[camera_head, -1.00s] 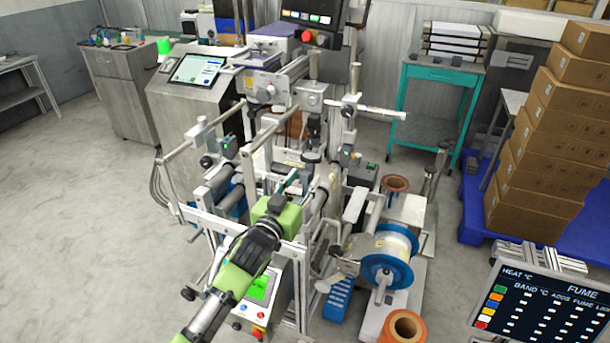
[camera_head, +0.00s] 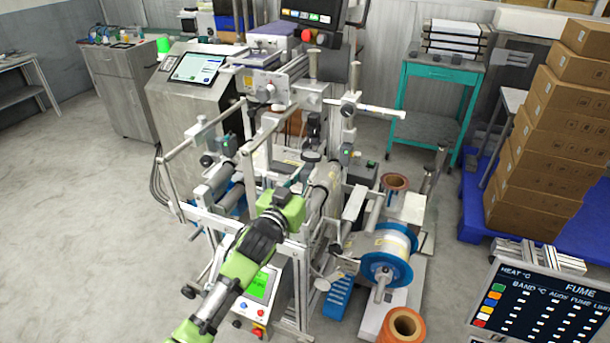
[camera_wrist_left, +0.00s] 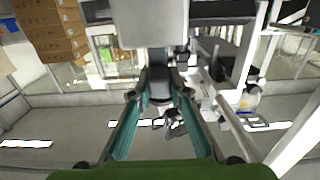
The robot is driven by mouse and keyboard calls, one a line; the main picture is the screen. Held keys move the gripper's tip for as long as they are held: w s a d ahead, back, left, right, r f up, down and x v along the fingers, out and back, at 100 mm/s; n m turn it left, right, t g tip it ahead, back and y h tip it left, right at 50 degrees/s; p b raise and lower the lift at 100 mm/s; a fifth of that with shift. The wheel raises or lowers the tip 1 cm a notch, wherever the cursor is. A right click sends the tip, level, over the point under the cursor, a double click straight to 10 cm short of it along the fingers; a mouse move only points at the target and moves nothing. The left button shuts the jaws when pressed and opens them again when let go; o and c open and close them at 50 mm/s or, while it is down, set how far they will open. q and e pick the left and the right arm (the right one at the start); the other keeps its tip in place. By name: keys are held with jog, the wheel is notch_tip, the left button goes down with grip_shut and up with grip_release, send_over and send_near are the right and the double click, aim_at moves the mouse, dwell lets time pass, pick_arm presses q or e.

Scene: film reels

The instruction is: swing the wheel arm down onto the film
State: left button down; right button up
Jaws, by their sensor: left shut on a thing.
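My left gripper (camera_wrist_left: 160,92) is shut on a dark part, which I take to be the grip of the wheel arm (camera_wrist_left: 160,74), below a pale grey block in the left wrist view. Its teal fingers converge on that part. In the head view the green gripper body hides the fingertips and most of the held part, in front of the machine's rollers. A film reel (camera_head: 390,245) with blue flanges and pale film sits at the machine's lower right. Whether the wheel touches film cannot be seen. My right gripper is not in view.
A long roller (camera_head: 325,185) and metal frame bars stand close around the gripper. A bar with a white end (camera_head: 378,110) juts out at the right. An orange-brown roll (camera_head: 403,326) stands in front. Stacked cartons (camera_head: 530,190) are at right; the floor at left is clear.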

aim_at(308, 169)
pick_arm(q)
jog(key=shift+w+d+r+g+y+p, duration=0.15)
jog(key=shift+w+g+p, duration=0.45)
jog(key=shift+p, duration=0.8)
jog(key=shift+w+d+f+g+y+p, duration=0.1)
jog(key=shift+w+d+g+y+p, duration=0.15)
jog(key=shift+w+g+p, duration=0.75)
jog(key=shift+w+d+r+g+y+p, duration=0.1)
jog(key=shift+w+g+y+p, duration=0.1)
jog(key=shift+p, duration=1.6)
jog(key=shift+w+d+f+g+p, duration=0.2)
jog(key=shift+w+f+g+p, duration=0.25)
jog(key=shift+g, duration=0.15)
jog(key=shift+w+d+f+g+y, duration=0.2)
jog(key=shift+w+f+g+y, duration=0.4)
jog(key=shift+g, duration=0.3)
